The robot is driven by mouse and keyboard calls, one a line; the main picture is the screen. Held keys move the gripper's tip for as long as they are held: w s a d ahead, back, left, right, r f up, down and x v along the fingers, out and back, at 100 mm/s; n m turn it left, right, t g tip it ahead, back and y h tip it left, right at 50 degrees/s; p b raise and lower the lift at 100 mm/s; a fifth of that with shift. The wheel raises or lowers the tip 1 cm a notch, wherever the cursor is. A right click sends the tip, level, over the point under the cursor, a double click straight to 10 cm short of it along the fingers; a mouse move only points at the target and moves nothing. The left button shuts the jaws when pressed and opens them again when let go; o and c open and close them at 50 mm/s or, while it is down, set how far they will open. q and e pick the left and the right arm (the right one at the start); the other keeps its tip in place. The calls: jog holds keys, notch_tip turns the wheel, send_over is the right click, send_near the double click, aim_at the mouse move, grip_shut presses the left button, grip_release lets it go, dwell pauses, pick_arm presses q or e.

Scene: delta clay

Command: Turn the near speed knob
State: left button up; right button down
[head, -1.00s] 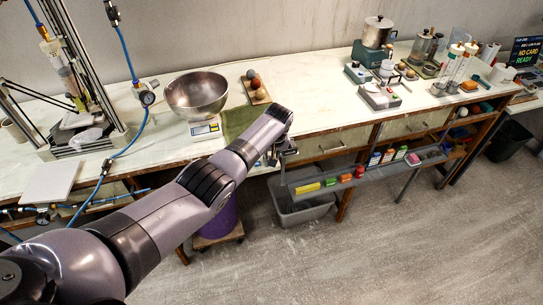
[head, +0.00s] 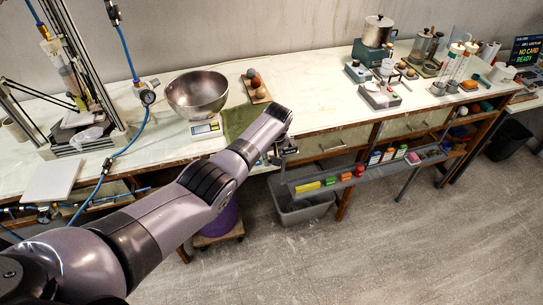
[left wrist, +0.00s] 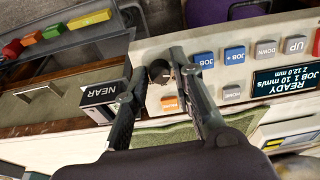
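In the left wrist view, a small round dark knob (left wrist: 159,71) sits on a pale control panel (left wrist: 155,42). A dark plate reading NEAR, upside down, (left wrist: 98,94) is just left of it. My left gripper (left wrist: 160,62) has its fingers apart, one on each side of the knob; the right finger is very close to it, and contact cannot be told. In the head view the left gripper (head: 283,152) is at the bench's front edge, small and partly hidden by my arm. The panel and knob cannot be made out there. My right gripper is not in view.
A green cloth (head: 238,119), steel bowl (head: 197,94) and scale (head: 205,128) are on the bench. A rail with coloured blocks (head: 365,171) runs along the front.

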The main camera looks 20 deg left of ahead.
pick_arm(q)
jog(key=shift+d+r, duration=0.1)
jog(key=shift+r, duration=0.35)
jog(key=v, duration=1.1)
jog(key=shift+s, duration=0.1)
jog(key=s+a+f+m+b, duration=0.1)
jog(key=s+f+m, duration=0.1)
jog(key=s+f, duration=0.8)
jog(key=s+a+f+m+b, duration=0.1)
jog(key=s+f, duration=0.2)
jog(key=f, duration=1.3)
jog(key=s+f+m+b, duration=0.2)
jog(key=s+f, duration=0.5)
jog(key=f, duration=0.6)
jog(key=s+a+f+m+b, duration=0.1)
jog(key=s+f, duration=0.4)
jog(key=s, duration=0.7)
jog(key=s+a+f+m+g+h, duration=0.1)
jog(key=s+f, duration=0.5)
jog(key=s, duration=0.7)
jog(key=s+a+f+m+b, duration=0.1)
jog(key=s+f, duration=0.5)
jog(key=s, duration=0.7)
jog(key=shift+f+m+h+b, duration=0.25)
jog(key=shift+m+h+b, duration=0.1)
jog(key=shift+m, duration=0.45)
